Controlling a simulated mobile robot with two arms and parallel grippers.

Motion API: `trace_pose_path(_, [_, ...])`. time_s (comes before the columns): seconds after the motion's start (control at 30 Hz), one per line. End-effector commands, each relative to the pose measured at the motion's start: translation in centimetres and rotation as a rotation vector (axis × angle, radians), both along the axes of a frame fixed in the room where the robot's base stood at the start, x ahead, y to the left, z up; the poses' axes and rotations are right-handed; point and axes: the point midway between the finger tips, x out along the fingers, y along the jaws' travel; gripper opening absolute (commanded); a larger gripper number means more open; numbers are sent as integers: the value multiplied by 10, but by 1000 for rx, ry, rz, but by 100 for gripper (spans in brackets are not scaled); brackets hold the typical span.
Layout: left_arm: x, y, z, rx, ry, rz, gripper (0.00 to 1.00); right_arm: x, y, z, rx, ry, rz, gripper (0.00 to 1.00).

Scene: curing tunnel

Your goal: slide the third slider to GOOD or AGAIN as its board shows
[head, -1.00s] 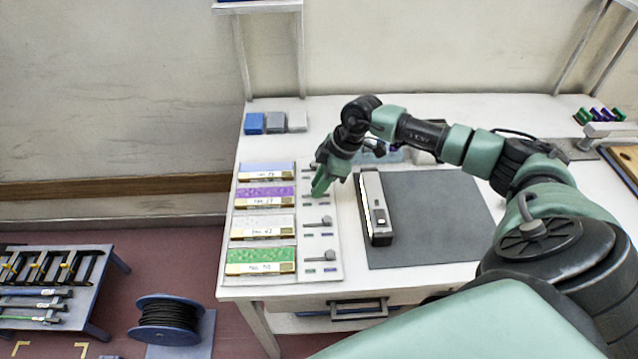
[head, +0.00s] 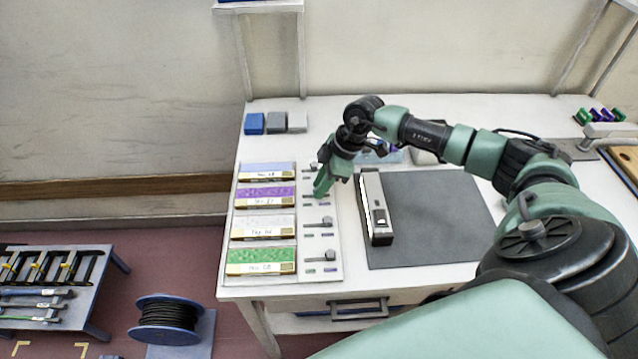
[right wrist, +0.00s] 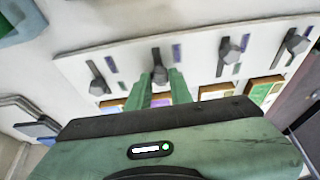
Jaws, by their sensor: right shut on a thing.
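The slider panel (head: 334,271) has several sliders in a column beside colored boards. My right gripper (head: 318,192) is at the slider beside the purple board (head: 266,191), second from the top and third from the bottom. In the right wrist view its green fingers (right wrist: 160,92) are shut on that slider's dark knob (right wrist: 158,70). In the head view the gripper hides this knob. The white board's slider (head: 326,222) and the green board's slider (head: 329,255) have knobs toward the right of their slots. Small green and purple marks lie by the slots; their lettering is unreadable. My left gripper is not in view.
A dark box with a bright strip (head: 376,207) stands on the grey mat (head: 430,220) just right of the panel. Blue and grey blocks (head: 276,123) sit at the back left. My right arm reaches over the mat.

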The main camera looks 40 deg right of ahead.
Motion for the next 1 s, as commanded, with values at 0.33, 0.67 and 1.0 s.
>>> trace_pose_path(0.33, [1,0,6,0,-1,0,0,-10,-20,1,-4,-1,-3,0])
trace_pose_path(0.67, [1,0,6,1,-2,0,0,-11,-19,1,-2,0,-2,43])
trace_pose_path(1.0, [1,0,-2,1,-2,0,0,-15,-28,22,-5,-3,-2,43])
